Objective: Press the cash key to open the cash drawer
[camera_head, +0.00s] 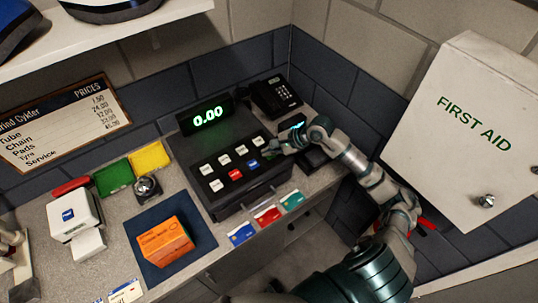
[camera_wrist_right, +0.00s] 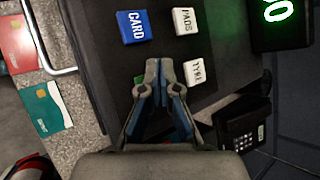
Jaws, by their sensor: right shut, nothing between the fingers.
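The dark cash register (camera_head: 237,199) stands on the counter with several white keys, a red key (camera_head: 235,174) and a blue key (camera_head: 253,163) on its sloped top. Its display (camera_head: 208,117) reads 0.00. My right gripper (camera_head: 268,153) is shut and empty over the right end of the keys. In the wrist view its fingertips (camera_wrist_right: 160,68) are between the blue CARD key (camera_wrist_right: 134,27) and the white TYRE key (camera_wrist_right: 195,73). A green key (camera_wrist_right: 139,80) shows only as a sliver beside the fingers, which hide the rest; contact cannot be told. The drawer looks closed. My left gripper is not visible.
Several cards, one red (camera_head: 267,215), lie along the counter's front edge. An orange box (camera_head: 164,242) sits on a dark mat to the left. A white first aid cabinet (camera_head: 460,130) hangs at right, near my right arm.

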